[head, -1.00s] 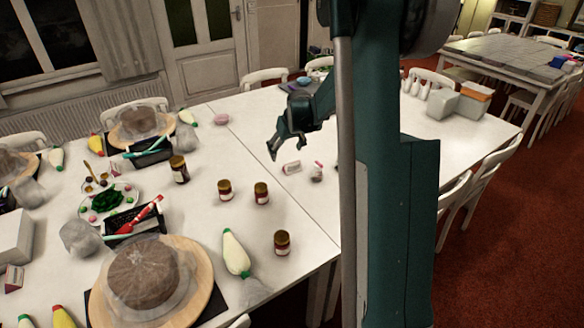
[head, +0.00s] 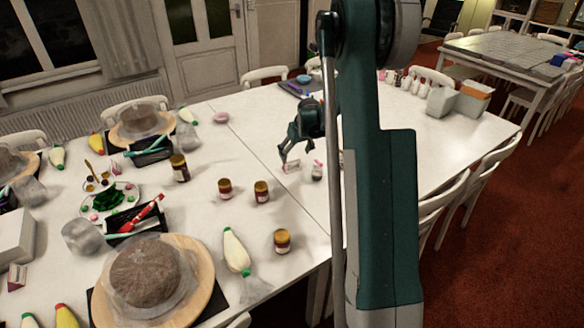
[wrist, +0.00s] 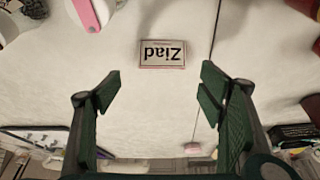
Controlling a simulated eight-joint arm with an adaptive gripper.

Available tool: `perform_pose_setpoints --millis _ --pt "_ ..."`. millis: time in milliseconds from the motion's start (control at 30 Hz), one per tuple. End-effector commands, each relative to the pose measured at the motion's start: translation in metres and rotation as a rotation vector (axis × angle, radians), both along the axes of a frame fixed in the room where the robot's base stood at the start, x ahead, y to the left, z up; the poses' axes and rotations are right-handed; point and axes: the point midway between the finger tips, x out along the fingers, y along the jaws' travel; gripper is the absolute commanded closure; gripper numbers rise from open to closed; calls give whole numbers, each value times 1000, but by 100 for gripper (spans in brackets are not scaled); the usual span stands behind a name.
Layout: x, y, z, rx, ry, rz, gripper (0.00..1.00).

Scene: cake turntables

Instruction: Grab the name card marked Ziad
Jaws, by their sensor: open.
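The name card marked Ziad (wrist: 162,53) lies on the white table in the wrist view, its lettering upside down there. It also shows in the head view as a small pale card (head: 291,166) right by the fingertips. My gripper (wrist: 158,92) is open and empty. In the wrist picture the card sits beyond the fingertips, roughly centred between the two fingers. In the head view my gripper (head: 293,157) points down over the card. I cannot tell the exact height of the fingertips above the table.
A small container (head: 317,171) stands just right of the card. A pink and white object (wrist: 92,14) shows near the card in the wrist view. The table around the card is mostly clear.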

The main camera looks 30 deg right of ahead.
Motion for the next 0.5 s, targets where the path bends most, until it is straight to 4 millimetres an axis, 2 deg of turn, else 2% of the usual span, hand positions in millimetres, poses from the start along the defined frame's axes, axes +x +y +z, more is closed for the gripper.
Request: perform_pose_setpoints --millis 333,500 --pt "8 -1 -21 0 0 1 31" --pt "9 -1 -24 0 0 0 31"
